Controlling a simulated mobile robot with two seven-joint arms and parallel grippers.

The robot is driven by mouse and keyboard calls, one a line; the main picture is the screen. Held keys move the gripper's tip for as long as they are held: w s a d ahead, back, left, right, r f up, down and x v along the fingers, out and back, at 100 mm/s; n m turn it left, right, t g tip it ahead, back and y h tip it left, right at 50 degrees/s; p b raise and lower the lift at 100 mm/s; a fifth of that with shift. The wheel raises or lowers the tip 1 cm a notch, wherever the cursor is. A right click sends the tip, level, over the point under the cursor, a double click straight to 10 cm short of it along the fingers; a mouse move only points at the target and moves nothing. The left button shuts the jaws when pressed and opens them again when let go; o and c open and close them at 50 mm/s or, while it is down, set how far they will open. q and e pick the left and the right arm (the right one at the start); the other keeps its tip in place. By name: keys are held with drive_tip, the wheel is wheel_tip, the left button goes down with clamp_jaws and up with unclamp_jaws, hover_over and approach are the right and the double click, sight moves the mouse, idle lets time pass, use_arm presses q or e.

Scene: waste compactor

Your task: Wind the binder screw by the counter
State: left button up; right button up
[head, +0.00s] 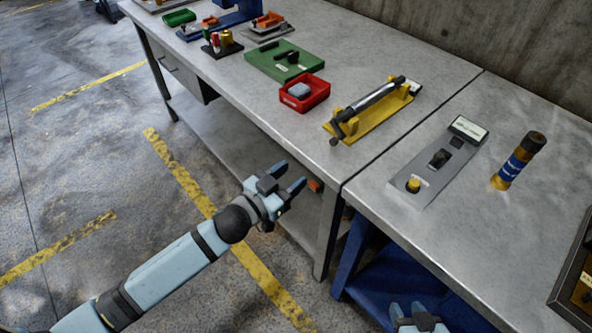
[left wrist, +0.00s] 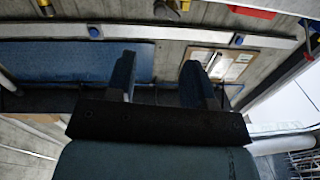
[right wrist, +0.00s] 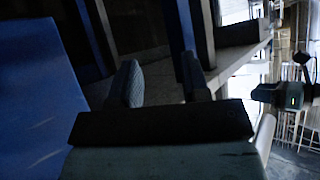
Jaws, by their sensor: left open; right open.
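The binder screw (head: 372,104) is a dark and silver rod lying lengthwise in a yellow cradle (head: 352,133) on the metal bench, with a dark knob at its near end. A small pale plate, perhaps the counter (head: 415,87), sits by its far end; its face is too small to read. My left gripper (head: 291,176) is open and empty, in front of the bench edge and lower left of the cradle, apart from it. My right gripper (head: 418,316) is open and empty at the bottom of the head view, by the blue lower shelf. Neither wrist view shows the screw.
A red bin (head: 304,94) and a green board (head: 284,60) are left of the cradle.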

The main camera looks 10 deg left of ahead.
use_arm(q)
drive_tip(key=n+g+y+p, duration=0.2)
drive_tip(key=g+y+p, duration=0.3)
drive_tip(key=g+p, duration=0.65)
approach(332, 141)
drive_tip(key=shift+g, duration=0.65)
drive_tip(key=b+x, duration=0.1)
drive_tip(key=x, duration=0.2)
drive_tip(key=w+x, duration=0.1)
drive_tip(key=x, duration=0.3)
drive_tip(key=shift+w+f+b, duration=0.1)
drive_tip(key=shift+b, duration=0.25)
drive_tip(key=shift+w+d+f, duration=0.15)
drive_tip(key=shift+d+f, duration=0.15)
drive_tip(key=shift+f, duration=0.35)
use_arm(e)
wheel_tip(332, 141, up, 7)
drive_tip(key=shift+s+d+n+t, duration=0.3)
drive_tip(key=shift+s+d, duration=0.1)
use_arm(q)
drive_tip(key=shift+c, duration=0.5)
use_arm(e)
drive_tip(key=shift+f, duration=0.1)
